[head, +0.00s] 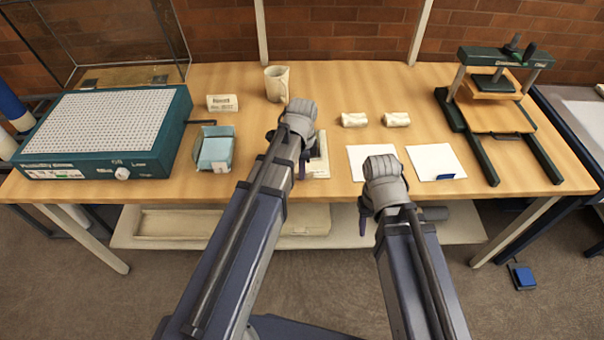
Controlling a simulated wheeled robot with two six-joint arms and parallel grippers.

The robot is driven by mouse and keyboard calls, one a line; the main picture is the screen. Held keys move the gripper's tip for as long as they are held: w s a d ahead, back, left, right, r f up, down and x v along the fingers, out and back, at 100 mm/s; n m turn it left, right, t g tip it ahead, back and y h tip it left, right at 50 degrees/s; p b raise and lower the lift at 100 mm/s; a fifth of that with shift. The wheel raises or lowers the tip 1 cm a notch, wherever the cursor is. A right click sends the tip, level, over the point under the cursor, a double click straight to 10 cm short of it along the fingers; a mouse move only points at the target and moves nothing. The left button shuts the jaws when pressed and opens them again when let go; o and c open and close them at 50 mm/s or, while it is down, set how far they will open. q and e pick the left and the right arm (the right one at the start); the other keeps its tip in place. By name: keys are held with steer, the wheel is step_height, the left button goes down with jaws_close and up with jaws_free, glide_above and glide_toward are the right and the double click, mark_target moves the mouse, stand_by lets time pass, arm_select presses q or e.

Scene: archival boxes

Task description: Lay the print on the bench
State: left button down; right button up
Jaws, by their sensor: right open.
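The bench (240,78) is a wooden-topped table across the view. A cream-bordered sheet with a dark picture, seemingly the print (320,163), shows just right of my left forearm; the arm hides its left part. My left gripper (300,112) is over the middle of the bench, beyond the visible part of the print; its jaws are hidden by its own wrist. I cannot tell whether it touches anything. My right gripper (381,168) is open, over the bench's front part, overlapping a white sheet (362,157) in the view.
A teal suction table (107,100) and a blue tray (226,131) stand left. Another white sheet (432,158) and a press (484,150) stand right. Bare wood shows at back centre.

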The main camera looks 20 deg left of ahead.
arm_select(q)
steer(key=shift+f, duration=0.15)
steer(key=c, duration=1.1)
jaws_free()
steer(key=shift+o, duration=0.2)
steer(key=shift+r, duration=0.25)
step_height(320, 180, up, 12)
steer(key=p, duration=1.2)
steer(key=s+d+n+y, duration=0.1)
steer(key=s+d+n, duration=0.9)
steer(key=s, duration=0.3)
steer(key=shift+s+d+n, duration=0.15)
steer(key=shift+s+n, duration=0.15)
steer(key=shift+n, duration=0.2)
